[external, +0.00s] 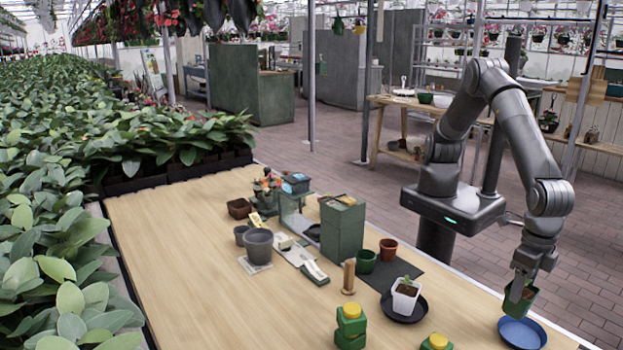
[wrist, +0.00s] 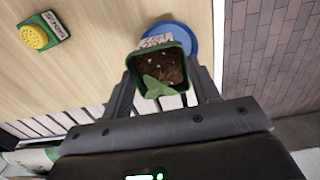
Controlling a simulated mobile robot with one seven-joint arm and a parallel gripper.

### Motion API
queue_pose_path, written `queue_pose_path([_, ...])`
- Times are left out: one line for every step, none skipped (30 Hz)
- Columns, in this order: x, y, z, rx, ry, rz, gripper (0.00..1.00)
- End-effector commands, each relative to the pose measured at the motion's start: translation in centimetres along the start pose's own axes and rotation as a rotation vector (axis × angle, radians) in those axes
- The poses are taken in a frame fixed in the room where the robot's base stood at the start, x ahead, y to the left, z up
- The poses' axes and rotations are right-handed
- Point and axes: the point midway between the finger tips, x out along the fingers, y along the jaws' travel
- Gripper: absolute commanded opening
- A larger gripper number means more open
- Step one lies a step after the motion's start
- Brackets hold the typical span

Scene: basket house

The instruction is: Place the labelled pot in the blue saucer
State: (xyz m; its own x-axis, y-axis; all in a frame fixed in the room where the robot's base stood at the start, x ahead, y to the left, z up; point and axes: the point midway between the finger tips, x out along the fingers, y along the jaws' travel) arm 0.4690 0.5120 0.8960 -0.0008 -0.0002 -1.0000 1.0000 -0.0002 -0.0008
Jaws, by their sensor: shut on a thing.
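The labelled pot is a small green square pot (external: 518,299) with dark soil and a green leaf; in the wrist view the pot (wrist: 160,68) shows a pale label with writing on its far side. My gripper (external: 522,284) is shut on the pot; its fingers (wrist: 163,78) lie on both sides of it in the wrist view. The blue saucer (external: 523,336) is on the table's right edge, below the pot. In the wrist view the saucer (wrist: 186,38) is partly hidden behind the pot. The pot is over the saucer's rear part; I cannot tell whether they touch.
A black saucer (external: 404,316) with a white pot (external: 405,296) stands left of the blue saucer. The table edge is close on the right.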

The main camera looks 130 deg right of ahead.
Motion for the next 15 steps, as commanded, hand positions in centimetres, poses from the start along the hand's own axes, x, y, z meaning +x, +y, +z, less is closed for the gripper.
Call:
queue_pose_path([0.7,-0.4,-1.0,-0.003,-0.001,0.000,0.29])
queue_pose_path([0.9,-0.5,-1.4,-0.003,0.000,0.000,0.29])
queue_pose_path([1.2,-0.6,-1.9,-0.002,-0.001,0.000,0.29])
queue_pose_path([1.4,-0.7,-2.1,-0.002,0.000,0.000,0.29])
queue_pose_path([1.5,-0.8,-2.4,-0.001,0.000,0.001,0.29])
queue_pose_path([1.6,-0.8,-2.6,0.000,0.000,0.001,0.29])
queue_pose_path([1.7,-0.9,-2.7,0.000,0.000,0.001,0.29])
queue_pose_path([1.8,-0.9,-2.8,0.000,0.000,0.001,0.29])
queue_pose_path([2.0,-0.9,-2.8,0.000,-0.001,0.001,0.29])
queue_pose_path([2.3,-0.9,-2.8,0.000,-0.001,0.000,0.29])
queue_pose_path([2.6,-0.9,-2.8,0.000,-0.001,0.000,0.29])
queue_pose_path([3.1,-0.9,-2.8,0.000,-0.002,0.000,0.29])
queue_pose_path([3.6,-0.9,-2.8,0.000,-0.002,0.000,0.29])
queue_pose_path([4.0,-1.0,-2.8,0.000,-0.002,0.000,0.29])
queue_pose_path([4.7,-1.0,-2.8,0.000,-0.002,-0.001,0.29])
